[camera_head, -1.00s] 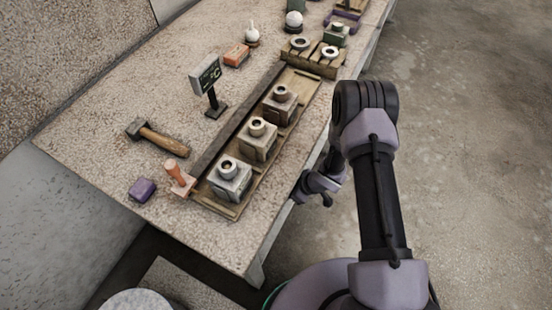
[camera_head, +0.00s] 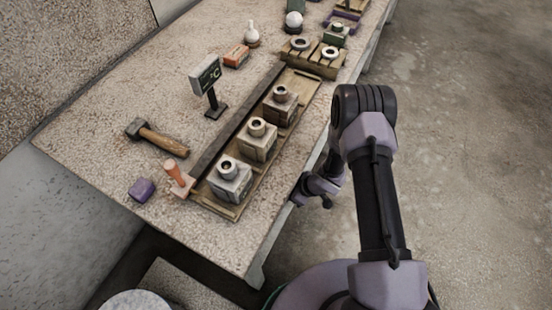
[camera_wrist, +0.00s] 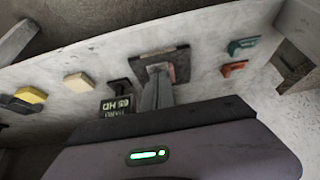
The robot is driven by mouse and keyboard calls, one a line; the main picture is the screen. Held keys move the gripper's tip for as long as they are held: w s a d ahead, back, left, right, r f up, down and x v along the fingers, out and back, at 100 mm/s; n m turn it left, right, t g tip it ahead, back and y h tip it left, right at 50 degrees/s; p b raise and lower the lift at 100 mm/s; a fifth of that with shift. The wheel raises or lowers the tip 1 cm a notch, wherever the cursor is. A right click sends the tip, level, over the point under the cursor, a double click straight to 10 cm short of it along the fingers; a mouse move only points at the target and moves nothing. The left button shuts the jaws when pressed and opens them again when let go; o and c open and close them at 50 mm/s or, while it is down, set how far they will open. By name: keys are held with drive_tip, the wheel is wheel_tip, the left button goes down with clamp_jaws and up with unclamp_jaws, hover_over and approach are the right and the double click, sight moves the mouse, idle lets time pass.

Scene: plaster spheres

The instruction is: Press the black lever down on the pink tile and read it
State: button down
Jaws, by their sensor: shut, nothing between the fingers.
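In the wrist view my gripper (camera_wrist: 158,72) is shut and empty, its grey fingers pointing away at a pale panel. The fingertips are in front of a dark square plate (camera_wrist: 146,57). A pinkish patch (camera_wrist: 172,74), perhaps the pink tile, shows beside the fingertips on that plate. I cannot tell whether they touch it. The fingers cover part of the plate, and I cannot make out a black lever on it for certain. A black piece (camera_wrist: 121,84) stands left of the fingers, above a dark display (camera_wrist: 117,104) with pale characters I cannot read surely.
A yellow block (camera_wrist: 30,95) and a beige block (camera_wrist: 78,83) are on the panel to the left. A green piece (camera_wrist: 243,46) and a red piece (camera_wrist: 233,68) are to the right. In the head view, a bench (camera_head: 105,150) carries a hammer (camera_head: 157,138) and several grey blocks.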

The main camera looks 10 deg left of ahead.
idle(0.4)
wheel_tip(320, 180, up, 7)
drive_tip(key=p, duration=0.5)
drive_tip(key=shift+p, duration=0.3)
